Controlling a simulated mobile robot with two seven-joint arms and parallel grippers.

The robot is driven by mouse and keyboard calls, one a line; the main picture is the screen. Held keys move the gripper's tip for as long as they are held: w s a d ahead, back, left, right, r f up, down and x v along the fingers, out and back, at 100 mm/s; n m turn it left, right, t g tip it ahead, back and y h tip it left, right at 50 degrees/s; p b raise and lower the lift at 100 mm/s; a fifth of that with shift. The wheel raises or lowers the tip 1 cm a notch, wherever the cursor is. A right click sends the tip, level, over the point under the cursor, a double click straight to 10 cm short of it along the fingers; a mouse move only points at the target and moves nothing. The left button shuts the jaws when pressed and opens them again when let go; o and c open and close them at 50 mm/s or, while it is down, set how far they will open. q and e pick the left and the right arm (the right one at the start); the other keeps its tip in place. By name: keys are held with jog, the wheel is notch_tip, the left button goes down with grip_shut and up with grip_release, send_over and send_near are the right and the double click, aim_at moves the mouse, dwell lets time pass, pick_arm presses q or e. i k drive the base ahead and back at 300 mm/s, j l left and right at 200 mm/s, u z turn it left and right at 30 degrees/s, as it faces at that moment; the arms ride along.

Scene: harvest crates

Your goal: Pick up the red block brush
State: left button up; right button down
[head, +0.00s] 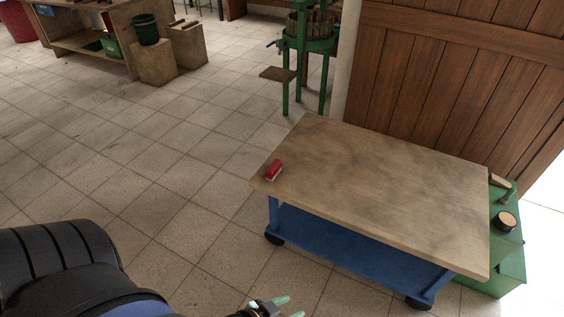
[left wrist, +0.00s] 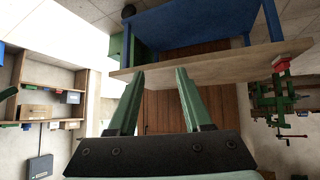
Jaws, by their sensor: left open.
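The red block brush (head: 274,170) lies on the near left corner of the wooden tabletop (head: 385,190) of a blue cart. It has a red top and a pale lower edge. My left gripper (head: 290,307) shows at the bottom edge of the head view, open and empty, well short of the cart and apart from the brush. In the left wrist view, which is upside down, the open green fingers (left wrist: 160,73) point toward the cart. A small red shape (left wrist: 281,58) near the tabletop's right end there looks like the brush. My right gripper is not in view.
The cart has a blue lower shelf (head: 345,245) and casters. A green box (head: 507,250) with a tin (head: 505,221) stands at its right. A green press (head: 308,45) and wooden door (head: 460,70) are behind. Tiled floor left of the cart is clear.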

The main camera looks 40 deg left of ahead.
aim_at(273, 171)
jog(key=i+j, duration=0.15)
jog(key=j, duration=0.2)
jog(key=i+j, duration=0.1)
jog(key=j, duration=0.25)
jog(key=i+j+z, duration=0.1)
jog(key=j, duration=0.25)
jog(key=i+j, duration=0.15)
jog(key=j, duration=0.2)
